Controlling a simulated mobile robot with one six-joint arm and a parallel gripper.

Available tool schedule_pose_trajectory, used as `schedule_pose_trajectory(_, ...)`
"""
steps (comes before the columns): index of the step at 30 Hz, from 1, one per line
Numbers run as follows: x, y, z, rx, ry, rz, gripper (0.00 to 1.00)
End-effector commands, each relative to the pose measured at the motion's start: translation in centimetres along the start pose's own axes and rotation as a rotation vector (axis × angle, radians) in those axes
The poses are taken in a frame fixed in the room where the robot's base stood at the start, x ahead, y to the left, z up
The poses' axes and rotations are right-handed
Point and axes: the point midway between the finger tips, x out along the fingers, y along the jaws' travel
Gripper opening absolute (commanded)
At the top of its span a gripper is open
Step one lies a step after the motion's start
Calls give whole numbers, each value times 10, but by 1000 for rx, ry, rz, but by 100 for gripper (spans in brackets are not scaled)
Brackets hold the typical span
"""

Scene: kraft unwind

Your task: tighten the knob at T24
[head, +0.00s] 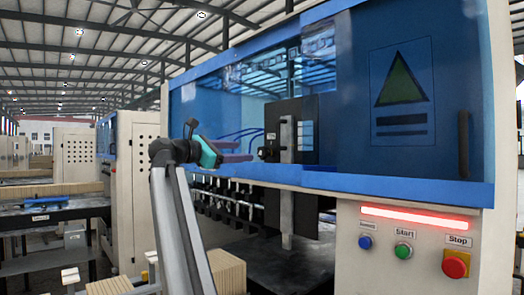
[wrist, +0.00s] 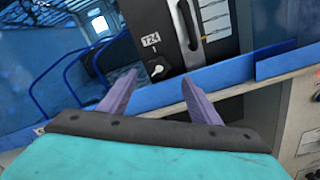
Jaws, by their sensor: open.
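The T24 knob (wrist: 157,68) is a small dark knob with a pale tip on a black panel (wrist: 168,12), just below a white T24 label (wrist: 151,40) in the wrist view. In the head view the knob (head: 265,153) sticks out from the left side of the black panel (head: 300,110). My gripper (wrist: 158,80) has two purple fingers spread apart, with nothing between them. The knob shows beyond the fingertips, between them in the picture. In the head view my gripper (head: 250,152) points right toward the knob; whether it touches cannot be told.
A vertical handle (wrist: 187,24) sits right of the knob on the panel. Blue hoses (wrist: 75,85) curve at the left. A blue rail (wrist: 210,78) runs below the panel. A control box has Start (head: 403,251) and Stop (head: 456,264) buttons under a lit red bar (head: 415,218).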

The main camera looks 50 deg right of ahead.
Motion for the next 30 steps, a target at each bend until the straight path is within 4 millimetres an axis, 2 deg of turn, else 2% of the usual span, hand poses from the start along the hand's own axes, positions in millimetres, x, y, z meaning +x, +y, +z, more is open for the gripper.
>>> schedule_pose_trajectory(18, 87, 1, 3, 0, 0, -1, 57)
schedule_pose_trajectory(24, 104, 1, 1, 0, 0, 1, 57)
schedule_pose_trajectory(30, 109, 1, 0, 1, 1, 2, 57)
